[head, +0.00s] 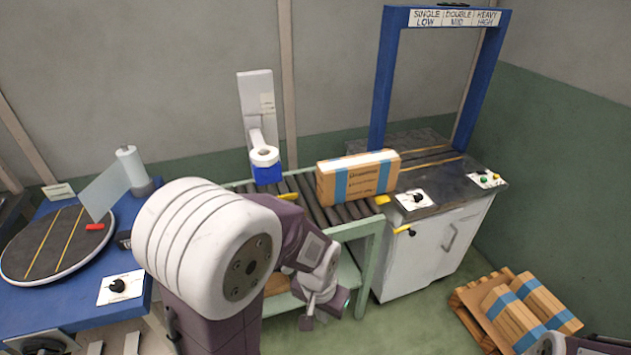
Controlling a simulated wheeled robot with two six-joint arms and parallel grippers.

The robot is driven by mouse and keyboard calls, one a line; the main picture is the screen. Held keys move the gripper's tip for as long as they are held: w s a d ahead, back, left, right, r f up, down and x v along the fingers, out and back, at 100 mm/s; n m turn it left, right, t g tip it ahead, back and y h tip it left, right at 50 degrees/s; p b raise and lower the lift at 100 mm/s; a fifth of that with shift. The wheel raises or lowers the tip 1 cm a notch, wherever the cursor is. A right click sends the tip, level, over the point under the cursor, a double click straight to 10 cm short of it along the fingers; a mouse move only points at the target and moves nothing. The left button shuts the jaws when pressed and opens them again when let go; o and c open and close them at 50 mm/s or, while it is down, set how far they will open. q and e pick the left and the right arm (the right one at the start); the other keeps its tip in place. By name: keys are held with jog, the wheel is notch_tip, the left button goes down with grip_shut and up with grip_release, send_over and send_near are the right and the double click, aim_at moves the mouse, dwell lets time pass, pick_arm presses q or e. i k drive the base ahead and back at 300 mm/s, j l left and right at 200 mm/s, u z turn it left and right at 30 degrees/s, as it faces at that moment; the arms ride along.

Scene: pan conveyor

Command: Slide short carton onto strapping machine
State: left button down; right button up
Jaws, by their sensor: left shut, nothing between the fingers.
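A short brown carton (358,180) with blue bands and printed text stands at the right end of the roller conveyor (309,199). Its right end is at the edge of the strapping machine (440,188), a white cabinet with a dark top and a blue arch (384,85). I cannot tell whether it overlaps the top. My left gripper (322,308) is shut and empty, low in front of the conveyor frame, below and apart from the carton. At the bottom right corner only a piece of my right arm shows; its gripper is out of view.
A yellow stop (382,199) and a knob panel (416,199) sit at the machine's near left edge. A tape dispenser (265,165) stands behind the conveyor. A pallet with banded cartons (510,318) is on the floor at right. A blue table with a turntable (43,247) is at left.

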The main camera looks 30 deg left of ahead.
aim_at(340, 180)
jog(key=i+j+z, duration=0.3)
jog(key=j, duration=0.2)
jog(key=j+z, duration=0.25)
jog(key=j, duration=0.3)
jog(key=j+z, duration=0.3)
jog(key=j, duration=0.25)
jog(key=i, duration=0.05)
